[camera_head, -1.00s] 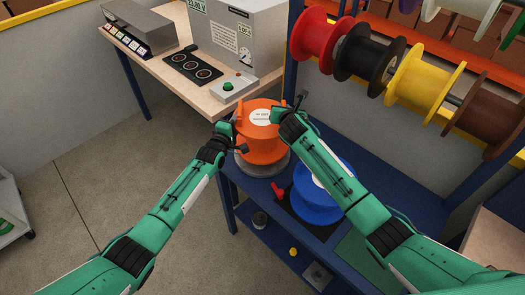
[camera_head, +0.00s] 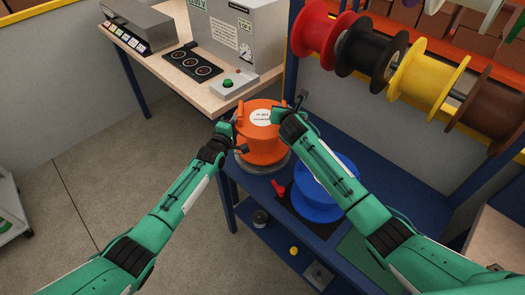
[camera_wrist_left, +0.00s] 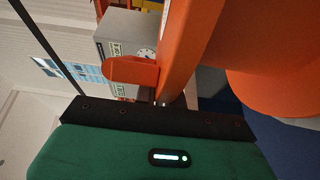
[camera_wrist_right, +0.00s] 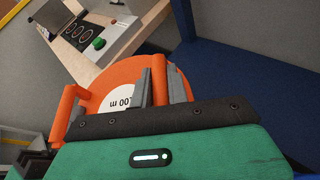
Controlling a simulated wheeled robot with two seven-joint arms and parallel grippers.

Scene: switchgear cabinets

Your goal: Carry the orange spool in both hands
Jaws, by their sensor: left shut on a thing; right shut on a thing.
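The orange spool (camera_head: 262,146) is upright, with a white label on top, at the left end of the blue bench. A grey round plate (camera_head: 274,167) shows below it; I cannot tell whether they touch. My left gripper (camera_head: 231,127) is shut on the spool's left side. In the left wrist view an orange handle piece (camera_wrist_left: 132,71) shows close to the jaw, and the spool's body (camera_wrist_left: 270,85) fills the right. My right gripper (camera_head: 282,114) is shut at the spool's right upper edge. Its grey fingers (camera_wrist_right: 160,88) show over the spool's top (camera_wrist_right: 112,78).
A blue spool (camera_head: 318,194) and a red piece (camera_head: 279,188) are on the blue bench (camera_head: 365,165), right of the orange spool. A wooden table (camera_head: 190,88) with test gear stands behind left. Hung spools (camera_head: 425,85) are at upper right.

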